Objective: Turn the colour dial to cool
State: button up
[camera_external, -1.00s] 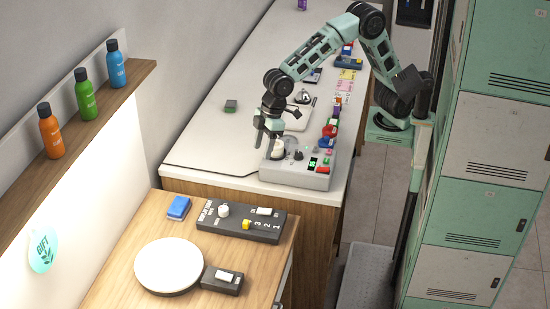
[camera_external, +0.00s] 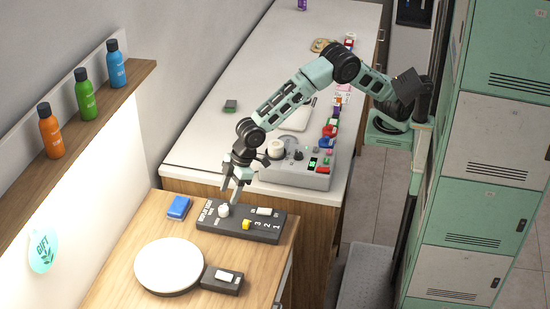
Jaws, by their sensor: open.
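A dark control panel (camera_external: 262,234) lies on the wooden counter in the external view. It carries a round white dial (camera_external: 224,211) at its left end, a white switch (camera_external: 264,211) and a yellow knob (camera_external: 246,224). The small lettering beside the dial is too small to read surely, so I cannot tell its setting. My gripper (camera_external: 232,196) points down, open, just above and slightly right of the white dial. I cannot tell whether the fingers touch it.
A grey console (camera_external: 296,174) with a white knob stands on the white counter behind. A blue block (camera_external: 179,207), a round white-topped disc (camera_external: 169,265) and a small dark switch box (camera_external: 222,280) lie near the panel. Bottles stand on the wall shelf (camera_external: 92,112).

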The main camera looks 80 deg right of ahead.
aim_at(224, 208)
jog(key=x, duration=0.6)
jog(key=shift+p, duration=0.35)
jog(key=shift+c, duration=0.3)
jog(key=c, duration=0.9)
